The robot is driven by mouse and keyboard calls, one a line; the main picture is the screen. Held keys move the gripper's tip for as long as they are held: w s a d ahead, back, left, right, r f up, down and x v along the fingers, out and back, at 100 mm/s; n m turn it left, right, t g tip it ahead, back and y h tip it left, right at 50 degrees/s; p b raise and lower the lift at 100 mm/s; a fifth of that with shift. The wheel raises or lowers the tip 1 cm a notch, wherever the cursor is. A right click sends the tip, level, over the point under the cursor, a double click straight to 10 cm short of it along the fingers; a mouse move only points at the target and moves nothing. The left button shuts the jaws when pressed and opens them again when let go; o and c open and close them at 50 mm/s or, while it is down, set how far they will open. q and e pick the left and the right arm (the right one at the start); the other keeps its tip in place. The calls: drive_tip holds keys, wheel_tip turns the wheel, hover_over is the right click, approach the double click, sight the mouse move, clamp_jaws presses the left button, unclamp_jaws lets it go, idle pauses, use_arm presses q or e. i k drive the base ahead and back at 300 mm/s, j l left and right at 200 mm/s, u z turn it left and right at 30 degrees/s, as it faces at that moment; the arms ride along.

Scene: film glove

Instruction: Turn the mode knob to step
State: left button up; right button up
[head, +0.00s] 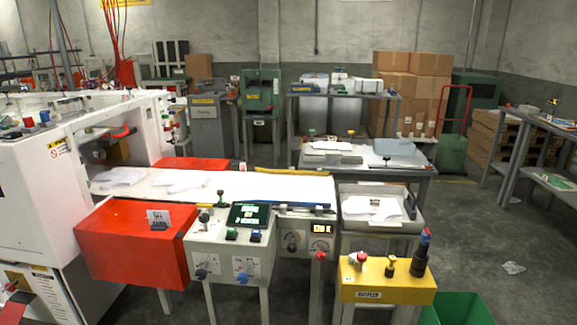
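A light grey control panel (222,250) stands at the front centre, beside the red box (135,243). It carries a small dark screen with green text (249,215). A grey panel to the right has a round black knob (292,248), a round dial plate (320,245) and a small lit display (321,229). The labels are too small to read, so I cannot tell which is the mode knob. Neither gripper shows.
A white conveyor table (230,187) with film sheets runs behind the panels. A yellow box (385,281) with knobs stands at the front right, near a green bin (462,309). A white machine (35,185) fills the left. Grey floor is open at the right.

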sight(204, 218)
drive_tip(key=i+j+z, duration=0.1)
drive_tip(key=z, duration=0.25)
drive_tip(key=i+j+z, duration=0.1)
drive_tip(key=z, duration=0.25)
drive_tip(key=i+j+z, duration=0.15)
drive_tip(key=j, duration=0.2)
drive_tip(key=j+z, duration=0.1)
drive_tip(key=j, duration=0.3)
drive_tip(key=i+j+z, duration=0.15)
drive_tip(key=j, duration=0.2)
